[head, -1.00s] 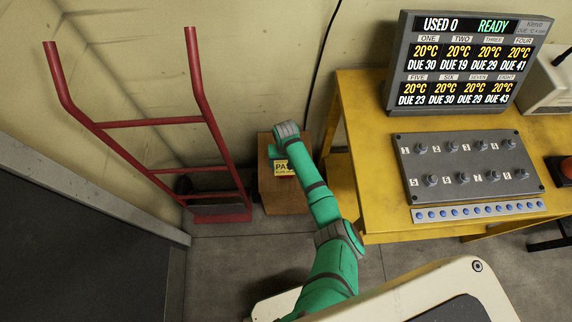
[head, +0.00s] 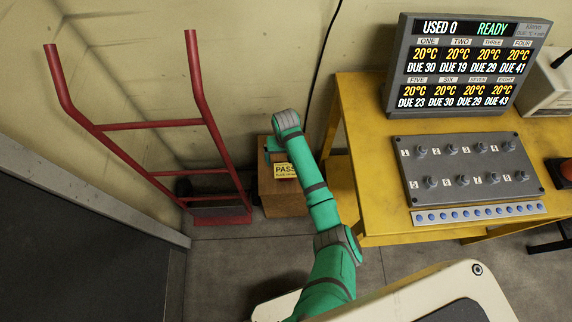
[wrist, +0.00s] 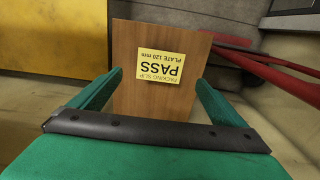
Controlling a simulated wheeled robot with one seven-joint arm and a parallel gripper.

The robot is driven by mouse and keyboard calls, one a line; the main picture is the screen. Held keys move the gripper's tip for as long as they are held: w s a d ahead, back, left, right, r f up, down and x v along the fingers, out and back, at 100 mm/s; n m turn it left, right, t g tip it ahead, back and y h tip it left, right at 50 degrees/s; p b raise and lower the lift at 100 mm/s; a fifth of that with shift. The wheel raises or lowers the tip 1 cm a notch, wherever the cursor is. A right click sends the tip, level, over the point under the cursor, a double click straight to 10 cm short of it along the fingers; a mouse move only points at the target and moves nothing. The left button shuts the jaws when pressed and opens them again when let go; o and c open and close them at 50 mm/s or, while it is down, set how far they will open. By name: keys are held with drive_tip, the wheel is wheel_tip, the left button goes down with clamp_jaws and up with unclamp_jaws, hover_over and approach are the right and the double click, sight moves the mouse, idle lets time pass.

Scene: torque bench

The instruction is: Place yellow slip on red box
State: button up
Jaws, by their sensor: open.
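The yellow slip (head: 286,171), printed PASS, lies on the brown wooden box (head: 272,197) on the floor. It also shows in the wrist view (wrist: 166,75), flat against the brown wooden surface (wrist: 133,42), its print upside down. My gripper (wrist: 157,82) is open, with one green finger on each side of the slip and a gap to both in the picture. Nothing is held. I cannot tell how far the fingers are from the surface. In the head view my wrist (head: 287,122) is above the box and hides part of its top. No red box is in view.
A red hand truck (head: 150,123) leans just left of the brown box. A yellow bench (head: 370,140) with a grey plate of knobs (head: 465,165) and a display (head: 465,65) stands to the right. A dark panel (head: 80,240) is at the lower left.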

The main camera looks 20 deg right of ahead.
wheel_tip(320, 180, up, 5)
drive_tip(key=shift+f, duration=0.1)
idle(0.7)
